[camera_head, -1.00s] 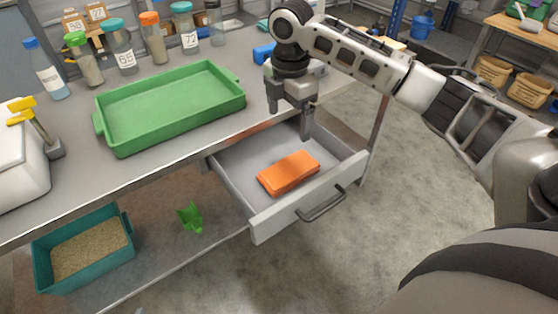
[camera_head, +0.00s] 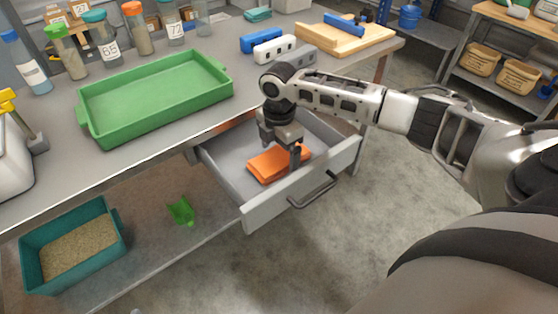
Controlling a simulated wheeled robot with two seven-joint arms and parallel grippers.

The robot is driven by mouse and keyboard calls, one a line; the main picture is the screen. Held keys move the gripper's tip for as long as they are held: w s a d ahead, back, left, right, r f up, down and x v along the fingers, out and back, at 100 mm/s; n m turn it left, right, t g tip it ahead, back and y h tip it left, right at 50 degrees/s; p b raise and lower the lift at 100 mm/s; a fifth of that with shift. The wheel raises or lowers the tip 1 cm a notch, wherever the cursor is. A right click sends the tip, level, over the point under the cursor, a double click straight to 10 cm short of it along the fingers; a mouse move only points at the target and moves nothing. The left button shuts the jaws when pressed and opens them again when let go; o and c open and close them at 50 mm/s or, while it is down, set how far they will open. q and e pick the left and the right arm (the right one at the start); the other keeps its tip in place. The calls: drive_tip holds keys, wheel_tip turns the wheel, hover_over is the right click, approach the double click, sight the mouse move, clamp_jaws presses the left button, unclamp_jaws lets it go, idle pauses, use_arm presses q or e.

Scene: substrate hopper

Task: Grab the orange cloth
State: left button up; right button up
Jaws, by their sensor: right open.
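The orange cloth (camera_head: 268,166) lies folded inside the open grey drawer (camera_head: 243,212) under the workbench. My right gripper (camera_head: 281,158) is open and points down into the drawer, over the cloth. One finger stands in front of the cloth's right part and hides some of it. The other finger is near the cloth's far side. I cannot tell whether the fingers touch the cloth. My left gripper is out of view.
A green tray (camera_head: 160,120) sits on the bench above the drawer. Behind my right arm are a white block (camera_head: 274,49), blue blocks and a wooden board (camera_head: 345,42).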

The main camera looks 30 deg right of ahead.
drive_tip(key=shift+f, duration=0.25)
drive_tip(key=c, duration=1.1)
drive_tip(key=shift+r, duration=0.1)
